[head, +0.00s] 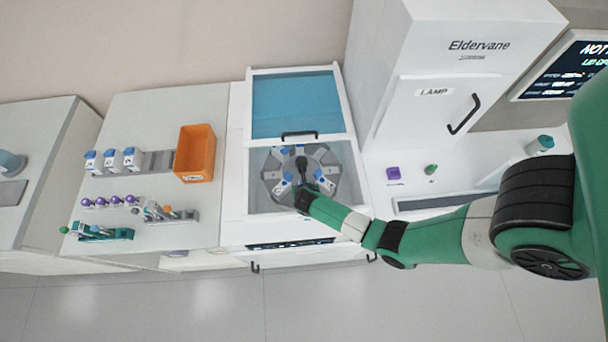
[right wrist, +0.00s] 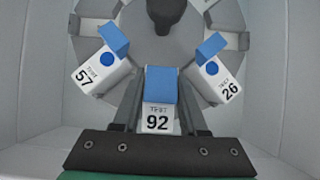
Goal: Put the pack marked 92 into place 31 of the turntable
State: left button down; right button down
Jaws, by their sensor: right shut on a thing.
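The pack marked 92 (right wrist: 158,118) is white with a blue top and sits between the two dark fingers of my right gripper (right wrist: 160,100), which is shut on it. In the head view my right gripper (head: 303,188) reaches down over the near part of the grey turntable (head: 272,174), inside the open white machine. The turntable also shows in the right wrist view (right wrist: 186,50), just beyond the pack. I cannot tell whether the pack touches its place. No number 31 is readable. My left gripper is out of view.
Packs marked 57 (right wrist: 97,75) and 26 (right wrist: 218,82) sit on the turntable at either side of pack 92. The machine's lid (head: 295,105) stands open behind. An orange bin (head: 196,152) and a row of white packs (head: 112,159) are on the left bench.

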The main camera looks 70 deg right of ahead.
jog(key=shift+f, duration=0.15)
jog(key=shift+f+b, duration=0.35)
jog(key=shift+f, duration=0.15)
jog(key=shift+f, duration=0.15)
dwell(0.5)
jog(key=shift+f+b, duration=0.45)
jog(key=shift+f, duration=0.1)
dwell(0.3)
jog(key=shift+c, duration=1.8)
grip_release()
